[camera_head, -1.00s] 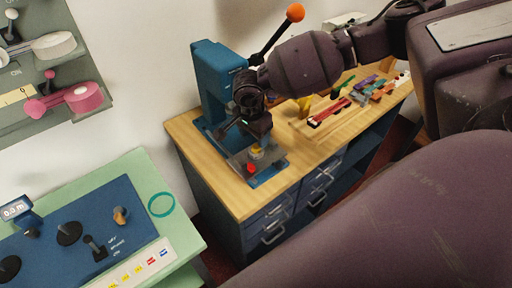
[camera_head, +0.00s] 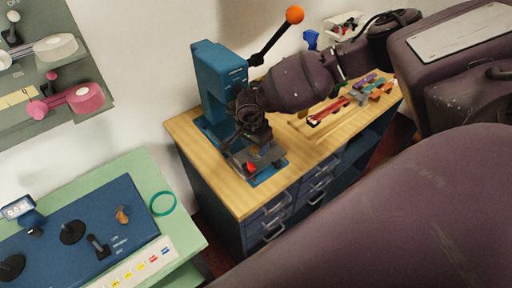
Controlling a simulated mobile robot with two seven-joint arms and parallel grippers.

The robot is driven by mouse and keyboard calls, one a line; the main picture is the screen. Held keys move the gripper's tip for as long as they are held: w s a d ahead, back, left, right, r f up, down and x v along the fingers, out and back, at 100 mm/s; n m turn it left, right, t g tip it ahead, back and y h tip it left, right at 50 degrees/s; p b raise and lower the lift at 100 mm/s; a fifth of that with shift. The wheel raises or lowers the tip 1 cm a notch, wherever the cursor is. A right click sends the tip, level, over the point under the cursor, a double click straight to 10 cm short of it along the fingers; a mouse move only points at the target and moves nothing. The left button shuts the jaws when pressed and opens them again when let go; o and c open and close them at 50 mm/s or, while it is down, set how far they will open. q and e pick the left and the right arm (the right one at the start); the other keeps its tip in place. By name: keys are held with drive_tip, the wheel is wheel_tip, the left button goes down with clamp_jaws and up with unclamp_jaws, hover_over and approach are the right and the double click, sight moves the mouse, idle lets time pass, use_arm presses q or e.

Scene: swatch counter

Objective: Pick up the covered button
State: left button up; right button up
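A blue press (camera_head: 216,82) with a lever ending in an orange ball stands on the wooden top of a blue cabinet. A red knob (camera_head: 251,168) shows at the front of its base plate. My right gripper (camera_head: 247,146) reaches in from the right and points down, low over this base plate, just behind the red knob. I cannot make out the covered button for certain; the gripper hides the middle of the plate, where it may lie. The fingertips are dark and small, so I cannot tell whether they are open or shut. My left gripper is out of view.
Several coloured strips (camera_head: 361,97) lie on the cabinet top (camera_head: 188,128) to the right. A green counter (camera_head: 126,168) with a blue control panel and a teal ring (camera_head: 163,203) is at lower left. Pink and white knobs are on a wall board (camera_head: 50,60).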

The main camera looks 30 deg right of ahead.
clamp_jaws()
drive_tip(key=shift+s, duration=0.1)
idle(0.4)
